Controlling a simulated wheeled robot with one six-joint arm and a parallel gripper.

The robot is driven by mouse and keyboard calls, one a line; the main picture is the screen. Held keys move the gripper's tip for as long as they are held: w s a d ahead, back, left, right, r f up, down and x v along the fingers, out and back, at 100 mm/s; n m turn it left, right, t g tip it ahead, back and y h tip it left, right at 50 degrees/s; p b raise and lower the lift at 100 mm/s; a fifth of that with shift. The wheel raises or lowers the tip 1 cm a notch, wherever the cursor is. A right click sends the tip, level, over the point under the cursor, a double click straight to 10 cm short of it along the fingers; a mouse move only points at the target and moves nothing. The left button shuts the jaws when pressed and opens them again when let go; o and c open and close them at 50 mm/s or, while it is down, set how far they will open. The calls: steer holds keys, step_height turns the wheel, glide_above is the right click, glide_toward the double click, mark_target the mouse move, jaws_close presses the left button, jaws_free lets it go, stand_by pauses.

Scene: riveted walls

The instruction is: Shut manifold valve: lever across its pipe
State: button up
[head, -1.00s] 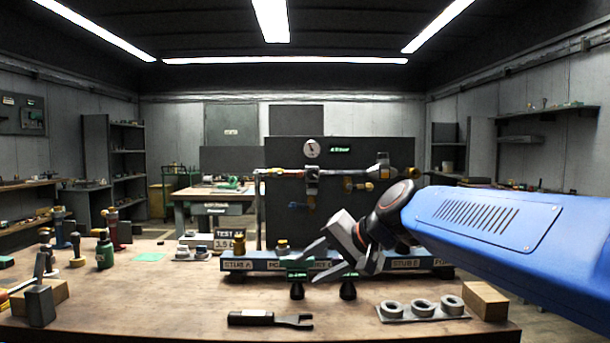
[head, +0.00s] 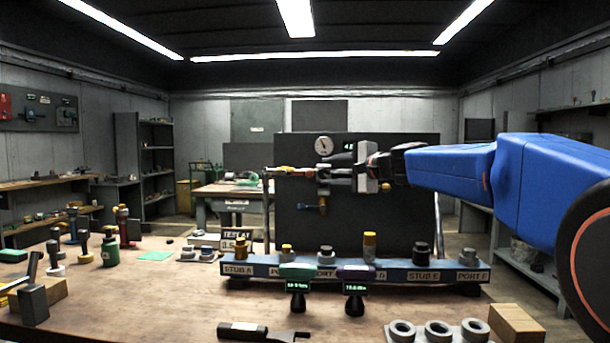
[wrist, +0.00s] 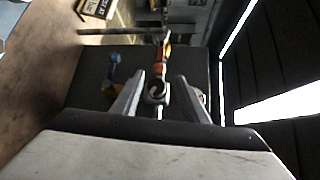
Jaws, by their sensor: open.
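The manifold is a grey pipe (head: 338,173) running level across the front of a dark upright panel (head: 390,215). A yellow-orange piece (head: 293,170) lies along its left part; I cannot tell surely if it is the valve lever. It seems to show in the wrist view as a red and yellow piece (wrist: 160,66). A blue handle (head: 303,207) with brass hangs below the pipe; the wrist view shows it too (wrist: 113,76). My gripper (head: 352,166) is open at the pipe's right part, pointing left. In the wrist view its fingers (wrist: 158,95) flank a grey ring-shaped fitting, with gaps.
A round gauge (head: 324,146) stands above the pipe. Below, a blue rail (head: 400,273) carries several stubs and ports. Two black-based displays (head: 298,303) stand before it. A fork-ended tool (head: 262,331) and a tray of rings (head: 437,331) lie in front.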

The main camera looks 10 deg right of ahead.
mark_target(309, 173)
steer(key=x, duration=1.2)
steer(key=shift+w+a, duration=0.15)
steer(key=shift+w, duration=0.05)
jaws_close()
